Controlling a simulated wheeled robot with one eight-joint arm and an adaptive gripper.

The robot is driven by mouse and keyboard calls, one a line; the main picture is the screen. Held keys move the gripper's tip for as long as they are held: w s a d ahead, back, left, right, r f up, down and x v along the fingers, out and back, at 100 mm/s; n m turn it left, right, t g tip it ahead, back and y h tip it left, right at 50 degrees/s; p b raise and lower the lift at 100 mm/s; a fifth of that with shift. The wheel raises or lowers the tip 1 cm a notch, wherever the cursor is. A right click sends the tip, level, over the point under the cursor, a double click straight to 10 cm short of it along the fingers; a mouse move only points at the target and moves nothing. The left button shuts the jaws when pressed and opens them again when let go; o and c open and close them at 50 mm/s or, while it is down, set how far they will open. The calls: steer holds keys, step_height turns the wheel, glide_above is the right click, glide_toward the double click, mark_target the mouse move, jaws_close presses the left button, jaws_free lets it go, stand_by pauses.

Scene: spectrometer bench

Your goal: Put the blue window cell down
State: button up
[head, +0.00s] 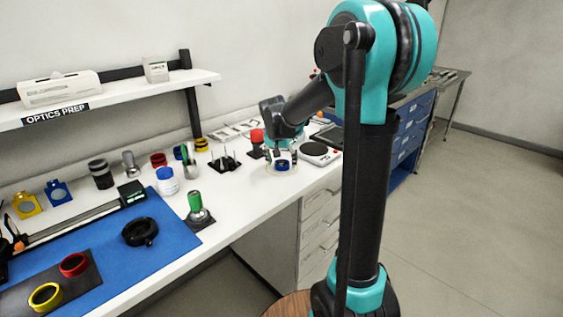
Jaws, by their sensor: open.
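A blue ring-shaped piece (282,164), which looks like the blue window cell, sits on or just above a pale round base on the white bench, left of a small scale. My gripper (282,156) points down right over it, with dark fingers seen small at either side. The gripper is open. The view is too small to tell whether the fingers touch the ring. My wrist hides what is behind it.
A scale (320,153) stands close at the right and a black pronged stand (224,160) at the left. A red-topped piece (257,138) is behind. A green-topped post (196,207) and blue mat (172,244) lie nearer. The bench front edge is close.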

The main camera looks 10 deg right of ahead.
steer(key=v, duration=1.2)
stand_by(1.6)
